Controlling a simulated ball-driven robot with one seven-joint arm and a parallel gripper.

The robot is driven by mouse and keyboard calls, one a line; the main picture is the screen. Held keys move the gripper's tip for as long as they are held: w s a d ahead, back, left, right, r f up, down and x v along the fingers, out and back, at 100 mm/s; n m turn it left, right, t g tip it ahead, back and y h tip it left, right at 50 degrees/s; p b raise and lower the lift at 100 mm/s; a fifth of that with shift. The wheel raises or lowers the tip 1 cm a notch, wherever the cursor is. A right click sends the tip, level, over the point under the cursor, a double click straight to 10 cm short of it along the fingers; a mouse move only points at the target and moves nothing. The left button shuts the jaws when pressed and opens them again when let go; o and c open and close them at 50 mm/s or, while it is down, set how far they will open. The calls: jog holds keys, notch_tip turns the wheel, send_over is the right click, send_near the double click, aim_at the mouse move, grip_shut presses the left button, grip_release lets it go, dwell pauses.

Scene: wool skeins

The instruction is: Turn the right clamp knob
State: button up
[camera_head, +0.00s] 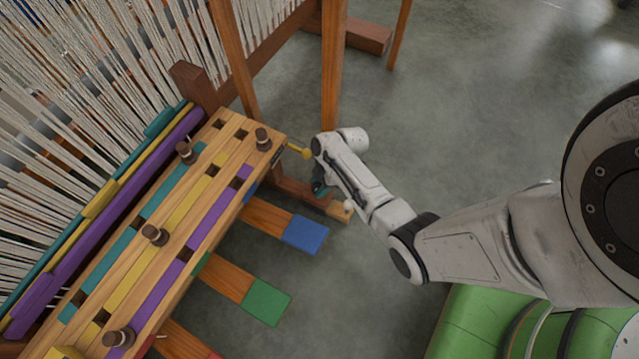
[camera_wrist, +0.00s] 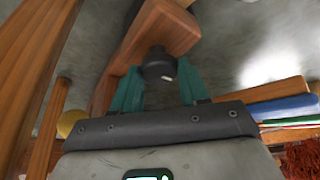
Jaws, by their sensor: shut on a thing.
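In the wrist view, a dark round clamp knob (camera_wrist: 158,66) stands out from a reddish-brown wooden beam (camera_wrist: 172,28). The two teal fingers of my gripper (camera_wrist: 159,72) are on either side of the knob, and the gripper is shut on it. A small light mark shows on the knob's rim. In the head view, my gripper (camera_head: 319,187) is beside the loom's right end, low by a wooden foot beam. There the knob is hidden by my wrist and fingers.
A bench-like loom beam (camera_head: 215,165) with brown pegs and coloured strips lies to the left. Blue (camera_head: 306,234) and green (camera_head: 266,302) pedals jut out below it. A yellow knob (camera_head: 305,153) is close to my wrist, and an upright post (camera_head: 333,70) stands behind it. Floor is open at upper right.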

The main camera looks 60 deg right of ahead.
jog(key=shift+m+p, duration=0.3)
jog(key=shift+p, duration=0.05)
jog(key=m+p, duration=0.1)
jog(key=m+t+h+p, duration=0.1)
jog(key=m, duration=0.1)
jog(key=shift+s+a+r+m+p, duration=0.1)
jog(key=shift+a+r+m+p, duration=0.05)
jog(key=shift+m+p, duration=0.15)
jog(key=m+h+p, duration=0.2)
jog(key=m, duration=0.3)
jog(key=shift+a+p, duration=0.15)
jog(key=shift+p, duration=0.15)
jog(key=m+h, duration=0.1)
jog(key=m, duration=0.1)
jog(key=m+h, duration=0.1)
jog(key=m, duration=0.2)
jog(key=shift+a+f, duration=0.1)
jog(key=shift+f, duration=0.1)
jog(key=shift+m+g+h+b, duration=0.4)
jog(key=shift+m+h, duration=0.2)
jog(key=shift+m, duration=1.2)
jog(key=o, duration=1)
jog(key=shift+o, duration=0.2)
jog(key=shift+r, duration=0.1)
